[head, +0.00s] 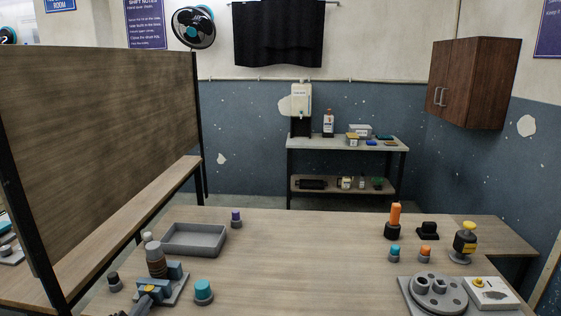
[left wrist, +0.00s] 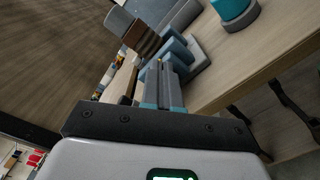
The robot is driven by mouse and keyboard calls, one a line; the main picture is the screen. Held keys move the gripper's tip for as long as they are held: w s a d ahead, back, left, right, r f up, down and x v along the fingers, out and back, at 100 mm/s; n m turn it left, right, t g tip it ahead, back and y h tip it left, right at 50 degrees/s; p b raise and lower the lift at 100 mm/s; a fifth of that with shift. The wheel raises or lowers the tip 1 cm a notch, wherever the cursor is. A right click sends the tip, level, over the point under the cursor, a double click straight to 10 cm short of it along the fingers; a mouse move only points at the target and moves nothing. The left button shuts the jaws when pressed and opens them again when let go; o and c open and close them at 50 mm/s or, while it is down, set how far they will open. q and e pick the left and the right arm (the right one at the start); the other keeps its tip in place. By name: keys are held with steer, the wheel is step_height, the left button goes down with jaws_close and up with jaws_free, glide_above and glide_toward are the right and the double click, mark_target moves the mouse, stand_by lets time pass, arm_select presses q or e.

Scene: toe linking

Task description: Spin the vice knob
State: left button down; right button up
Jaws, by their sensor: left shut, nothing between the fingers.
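The vice stands at the front left of the table, with a grey base and blue jaws (head: 175,270). A brown ribbed cylinder with a grey top (head: 156,264) stands upright at its jaws. In the left wrist view the vice's blue jaws (left wrist: 180,52) and the brown cylinder (left wrist: 140,38) show just beyond my fingers. My left gripper (head: 148,293) is at the near side of the vice, shut and empty; its fingers also show in the left wrist view (left wrist: 161,80). I cannot make out the vice knob clearly; the fingers cover that side. Contact cannot be told. My right gripper is out of view.
A grey tray (head: 194,239) lies behind the vice. A grey round fixture (head: 437,293) is at the front right. The table's middle is clear.

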arm_select(q)
steer(key=shift+w+d+r, duration=0.15)
steer(key=shift+w+r, duration=0.05)
steer(key=shift+r, duration=0.1)
steer(key=shift+f+b, duration=0.15)
steer(key=shift+b, duration=0.2)
